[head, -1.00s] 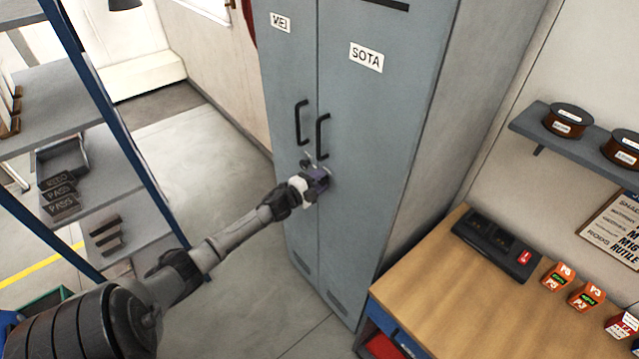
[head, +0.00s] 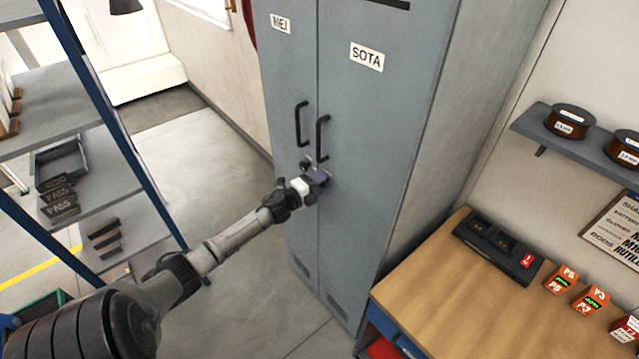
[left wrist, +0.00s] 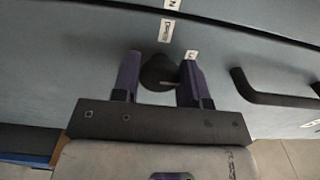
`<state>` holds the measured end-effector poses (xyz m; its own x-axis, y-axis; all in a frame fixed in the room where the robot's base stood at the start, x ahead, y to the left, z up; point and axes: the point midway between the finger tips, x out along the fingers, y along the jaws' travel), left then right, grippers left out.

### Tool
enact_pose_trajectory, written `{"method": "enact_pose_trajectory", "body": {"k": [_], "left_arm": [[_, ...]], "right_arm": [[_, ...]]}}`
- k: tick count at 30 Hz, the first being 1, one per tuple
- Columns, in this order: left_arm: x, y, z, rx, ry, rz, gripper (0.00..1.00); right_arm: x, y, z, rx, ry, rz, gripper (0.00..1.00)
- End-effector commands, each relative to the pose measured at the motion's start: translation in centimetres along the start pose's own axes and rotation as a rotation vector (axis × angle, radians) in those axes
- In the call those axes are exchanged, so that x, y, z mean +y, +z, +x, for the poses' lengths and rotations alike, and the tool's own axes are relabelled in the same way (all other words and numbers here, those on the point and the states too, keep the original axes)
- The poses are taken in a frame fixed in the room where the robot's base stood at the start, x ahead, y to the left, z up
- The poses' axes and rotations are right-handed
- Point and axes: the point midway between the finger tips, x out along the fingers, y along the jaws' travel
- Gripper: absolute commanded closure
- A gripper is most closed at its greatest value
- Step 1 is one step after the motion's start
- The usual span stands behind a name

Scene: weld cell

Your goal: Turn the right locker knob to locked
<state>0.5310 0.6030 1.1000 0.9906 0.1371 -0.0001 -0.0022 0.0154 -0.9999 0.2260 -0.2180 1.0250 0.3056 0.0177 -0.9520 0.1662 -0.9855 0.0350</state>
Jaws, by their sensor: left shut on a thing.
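The grey double locker (head: 385,110) stands in the middle of the head view, its right door labelled SOTA. My left gripper (head: 318,177) is at the right door, below its black handle (head: 322,137). In the left wrist view its two purple fingers (left wrist: 160,78) are shut on the dark round right locker knob (left wrist: 156,70), one on each side. A pale line shows on the knob's lower right. Small white labels (left wrist: 166,30) sit on the door near the knob; their words are not readable. The gripper hides the knob in the head view. My right gripper is not in view.
A wooden bench (head: 440,290) with a black charger and small boxes stands at right, under a wall shelf (head: 570,145) with spools. A blue-framed rack (head: 110,120) stands at left.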

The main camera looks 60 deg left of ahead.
Motion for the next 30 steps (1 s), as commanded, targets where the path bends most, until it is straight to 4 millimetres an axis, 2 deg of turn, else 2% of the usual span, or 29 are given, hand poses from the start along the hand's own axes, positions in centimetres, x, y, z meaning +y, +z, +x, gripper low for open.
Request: {"method": "enact_pose_trajectory", "body": {"k": [2,3,10,20,26,30], "left_arm": [[0.0,0.0,0.0,0.000,0.001,0.002,0.84],[0.0,0.0,0.0,0.000,0.001,0.002,0.59],[0.0,0.0,0.0,0.001,0.000,0.001,0.37],[0.1,0.0,-0.4,0.001,0.000,0.000,0.37],[0.2,-0.1,-2.7,0.002,0.003,0.001,0.37],[0.2,-0.1,-5.2,0.002,0.002,0.000,0.37]], "right_arm": [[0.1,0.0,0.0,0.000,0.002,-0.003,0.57],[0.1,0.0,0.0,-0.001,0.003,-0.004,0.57],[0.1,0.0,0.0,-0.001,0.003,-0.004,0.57],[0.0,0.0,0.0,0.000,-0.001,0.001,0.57],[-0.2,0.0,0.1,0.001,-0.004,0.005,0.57],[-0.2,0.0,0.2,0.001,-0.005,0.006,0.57]]}}
